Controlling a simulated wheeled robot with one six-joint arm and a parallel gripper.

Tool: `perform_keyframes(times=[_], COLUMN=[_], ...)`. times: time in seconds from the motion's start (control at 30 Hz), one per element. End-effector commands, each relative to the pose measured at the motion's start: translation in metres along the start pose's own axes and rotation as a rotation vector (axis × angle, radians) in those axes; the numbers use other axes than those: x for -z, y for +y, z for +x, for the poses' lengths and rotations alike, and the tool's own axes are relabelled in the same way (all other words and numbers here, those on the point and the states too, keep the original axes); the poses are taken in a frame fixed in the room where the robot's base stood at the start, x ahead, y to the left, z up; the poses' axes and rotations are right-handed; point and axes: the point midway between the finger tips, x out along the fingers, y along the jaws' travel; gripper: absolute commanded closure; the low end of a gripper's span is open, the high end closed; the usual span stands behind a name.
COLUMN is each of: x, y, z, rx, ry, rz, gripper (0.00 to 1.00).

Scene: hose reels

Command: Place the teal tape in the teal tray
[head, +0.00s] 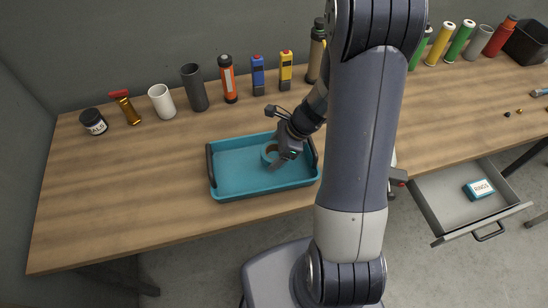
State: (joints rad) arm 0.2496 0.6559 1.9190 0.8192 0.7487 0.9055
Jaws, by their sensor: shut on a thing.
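The teal tray (237,176) sits on the wooden table near its front edge, with dark handles at its left and right ends. The teal tape (267,154) is a small ring inside the tray's outline, right of its middle. My gripper (274,160) is over the right part of the tray and shut on the tape. The gripper hides part of the ring. I cannot tell whether the tape touches the tray floor.
A jar (93,121), a white cup (161,101), a dark cylinder (194,88) and several tools and bottles line the table's back. An open drawer (440,197) at right holds a teal box (479,189). The table left of the tray is clear.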

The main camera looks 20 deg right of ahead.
Motion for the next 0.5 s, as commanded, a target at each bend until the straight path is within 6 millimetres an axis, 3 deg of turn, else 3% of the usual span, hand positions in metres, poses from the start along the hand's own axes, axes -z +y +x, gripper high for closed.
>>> perform_keyframes(times=[0.23, 0.5], x=[0.016, 0.019], y=[0.001, 0.0], z=[0.028, 0.033], rx=[-0.004, -0.001], ry=[-0.001, 0.0], rz=[0.003, 0.001], gripper=[0.53, 0.53])
